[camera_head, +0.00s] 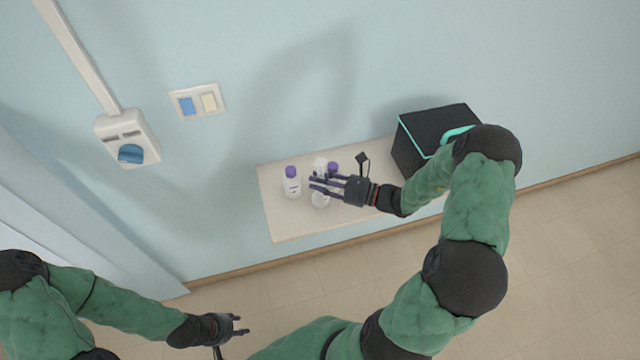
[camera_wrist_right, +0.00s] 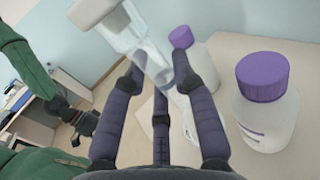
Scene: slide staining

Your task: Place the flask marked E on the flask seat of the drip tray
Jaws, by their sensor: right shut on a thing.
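My right gripper (camera_head: 318,184) is over the shelf, shut on a clear glass flask (camera_head: 320,200) with a white top. In the right wrist view the flask (camera_wrist_right: 143,48) is tilted between the dark fingers. No letter is readable on it. One purple-capped bottle (camera_head: 292,184) stands left of the gripper. Another purple-capped bottle (camera_head: 333,167) is behind the hand, partly hidden. Both bottles show in the right wrist view. My left gripper (camera_head: 238,325) is open and empty, low over the floor away from the shelf. I cannot make out the drip tray or its seat.
The pale shelf (camera_head: 290,226) has bare room at its front left. A black box with a teal trim (camera_head: 425,125) stands at its right end, close to my right arm. The wall, with a switch plate (camera_head: 198,101) and a socket unit (camera_head: 128,140), is behind.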

